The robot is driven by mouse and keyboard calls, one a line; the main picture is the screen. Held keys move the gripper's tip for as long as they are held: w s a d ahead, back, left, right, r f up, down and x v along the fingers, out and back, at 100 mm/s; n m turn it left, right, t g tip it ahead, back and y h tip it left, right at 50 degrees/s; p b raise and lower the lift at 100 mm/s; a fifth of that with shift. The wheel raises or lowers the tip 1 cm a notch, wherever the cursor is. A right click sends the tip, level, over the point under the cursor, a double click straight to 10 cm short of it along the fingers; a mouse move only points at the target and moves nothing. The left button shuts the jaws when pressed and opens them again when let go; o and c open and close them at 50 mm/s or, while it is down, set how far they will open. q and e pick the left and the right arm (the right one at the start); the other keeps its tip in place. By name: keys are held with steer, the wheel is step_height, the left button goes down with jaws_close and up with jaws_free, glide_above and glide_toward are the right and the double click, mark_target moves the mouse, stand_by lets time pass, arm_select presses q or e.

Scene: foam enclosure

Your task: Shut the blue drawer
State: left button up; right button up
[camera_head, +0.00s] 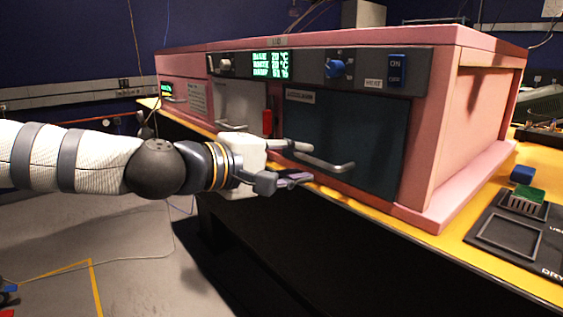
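The blue drawer (352,132) has a dark blue front with a small label at its top left and a silver bar handle (330,164) low on it. It is in the front of a pink cabinet (480,100). The front looks close to flush with the cabinet; I cannot tell if a small gap remains. My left gripper (300,164) reaches in from the left, at the lower left of the drawer front. Its fingers are apart, near the handle's left end. I see nothing held, and contact with the handle is unclear. My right gripper is not in view.
A pale panel (238,106) and a red part (267,122) are left of the drawer. A control strip with a display (271,64) and blue switches runs above. A black tray (508,225), a green block (527,197) and a blue block (522,173) are on the yellow bench at right.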

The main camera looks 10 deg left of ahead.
arm_select(q)
steer(key=v, duration=0.6)
